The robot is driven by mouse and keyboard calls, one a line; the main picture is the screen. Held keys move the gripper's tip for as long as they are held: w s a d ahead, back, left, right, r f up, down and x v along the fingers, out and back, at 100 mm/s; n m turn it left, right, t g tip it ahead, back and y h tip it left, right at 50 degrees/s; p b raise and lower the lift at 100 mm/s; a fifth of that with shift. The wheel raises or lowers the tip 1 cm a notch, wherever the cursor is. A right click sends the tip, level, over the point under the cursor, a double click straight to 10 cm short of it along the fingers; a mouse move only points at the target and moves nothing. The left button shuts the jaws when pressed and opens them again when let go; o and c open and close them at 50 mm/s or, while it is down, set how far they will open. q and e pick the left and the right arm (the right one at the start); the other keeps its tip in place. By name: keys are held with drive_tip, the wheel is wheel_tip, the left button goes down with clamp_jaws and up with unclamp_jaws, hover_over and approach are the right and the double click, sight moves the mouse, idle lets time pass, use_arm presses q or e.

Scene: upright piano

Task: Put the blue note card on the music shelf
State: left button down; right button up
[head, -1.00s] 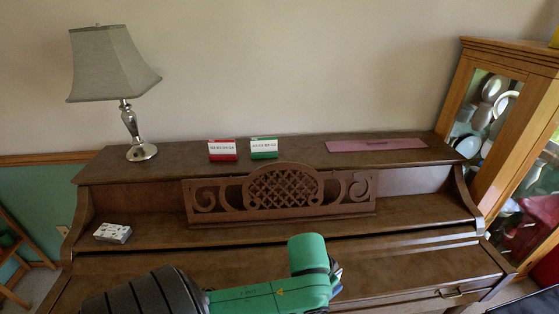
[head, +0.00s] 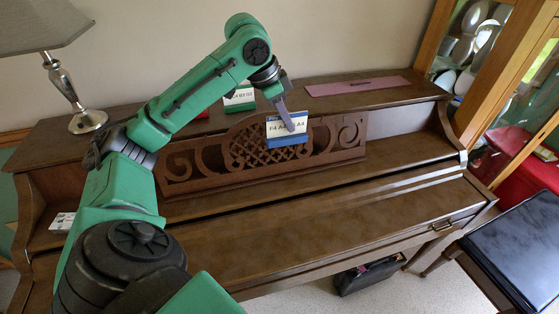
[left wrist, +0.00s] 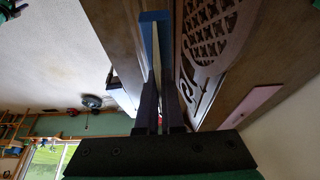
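The blue note card (head: 287,140), white above with blue along its bottom edge and note letters, is held upright in front of the carved fretwork (head: 210,165) of the piano. My left gripper (head: 290,122) reaches it from above and is shut on it. In the left wrist view the blue card (left wrist: 155,35) shows edge-on between the two dark fingers (left wrist: 160,108). The music shelf (head: 400,153) is the wooden ledge under the fretwork. I cannot tell whether the card touches it. My right gripper is not in view.
The green card (head: 238,98) and the partly hidden red card (head: 203,115) stand on the piano top behind my left arm. A pink strip (head: 357,86) lies right of them. A lamp (head: 75,95) stands left. A small pale box (head: 62,222) sits at the shelf's left end.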

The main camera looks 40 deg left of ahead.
sight(266, 140)
use_arm(q)
wheel_tip(266, 140, down, 18)
drive_tip(key=shift+r+b, duration=0.1)
drive_tip(key=shift+b, duration=0.35)
drive_tip(key=c, duration=1.1)
unclamp_jaws()
drive_tip(key=shift+o, duration=0.2)
drive_tip(key=v, duration=1.2)
drive_tip(key=shift+d, duration=0.1)
